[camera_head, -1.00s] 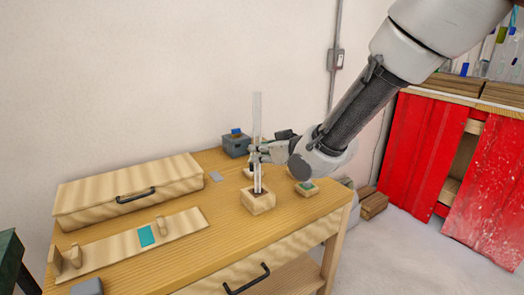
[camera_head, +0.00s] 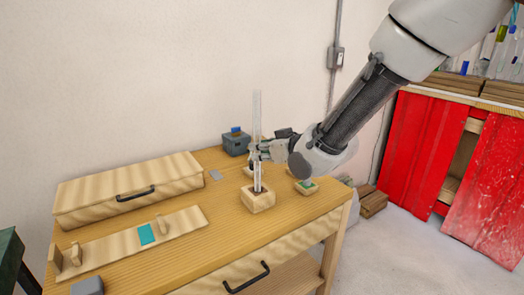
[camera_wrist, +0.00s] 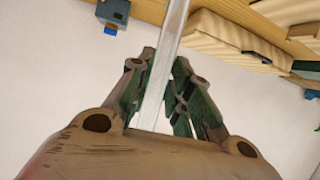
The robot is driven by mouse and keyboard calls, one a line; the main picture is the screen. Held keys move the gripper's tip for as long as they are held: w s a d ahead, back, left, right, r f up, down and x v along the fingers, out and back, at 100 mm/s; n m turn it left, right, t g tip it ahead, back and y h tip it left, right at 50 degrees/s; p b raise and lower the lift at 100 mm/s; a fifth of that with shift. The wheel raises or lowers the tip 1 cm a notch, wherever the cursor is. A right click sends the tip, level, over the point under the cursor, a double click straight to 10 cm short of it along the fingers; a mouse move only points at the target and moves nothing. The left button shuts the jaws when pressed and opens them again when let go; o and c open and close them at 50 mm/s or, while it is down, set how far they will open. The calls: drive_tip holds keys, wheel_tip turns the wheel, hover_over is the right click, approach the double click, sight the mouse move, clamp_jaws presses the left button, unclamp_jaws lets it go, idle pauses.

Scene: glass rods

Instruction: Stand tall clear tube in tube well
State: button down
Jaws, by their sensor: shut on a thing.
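A tall clear tube (camera_head: 257,115) stands upright, its lower end at a wooden block with a dark hole, the tube well (camera_head: 258,203). The lower end appears to be inside the hole, but how deep it sits I cannot tell. My gripper (camera_head: 257,152) is shut on the tube around its middle, from the right side. In the wrist view the clear tube (camera_wrist: 172,35) runs between the fingers of my gripper (camera_wrist: 160,90).
The wooden table (camera_head: 190,240) also bears a lidded wooden box (camera_head: 130,188), a rack board with a teal patch (camera_head: 120,245), a grey container (camera_head: 235,143) and a small block with green (camera_head: 306,187). A red cabinet (camera_head: 410,150) stands right.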

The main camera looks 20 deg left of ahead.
drive_tip(key=shift+f, duration=0.65)
drive_tip(key=c, duration=1.6)
unclamp_jaws()
drive_tip(key=v, duration=1.1)
drive_tip(key=shift+d+f, duration=0.1)
drive_tip(key=shift+f, duration=0.1)
drive_tip(key=s+d+f+g+h, duration=0.2)
drive_tip(key=d+f+h, duration=0.25)
drive_tip(key=f, duration=0.25)
drive_tip(key=s+d+f+m+g+h, duration=0.1)
drive_tip(key=s+d+h, duration=0.2)
drive_tip(key=d, duration=0.8)
drive_tip(key=s+d+r+m+h, duration=0.1)
drive_tip(key=s+d+r+m, duration=0.2)
drive_tip(key=d, duration=0.7)
drive_tip(key=s+d+r+m+h, duration=0.1)
drive_tip(key=s+d+r+m, duration=0.3)
drive_tip(key=d, duration=0.7)
drive_tip(key=s+d+r+m+h, duration=0.1)
drive_tip(key=s+d+r+m, duration=0.2)
drive_tip(key=d, duration=0.7)
wheel_tip(320, 180, up, 3)
drive_tip(key=shift+s+d+f+h, duration=0.2)
drive_tip(key=shift+s+d+h, duration=0.15)
drive_tip(key=shift+s, duration=0.55)
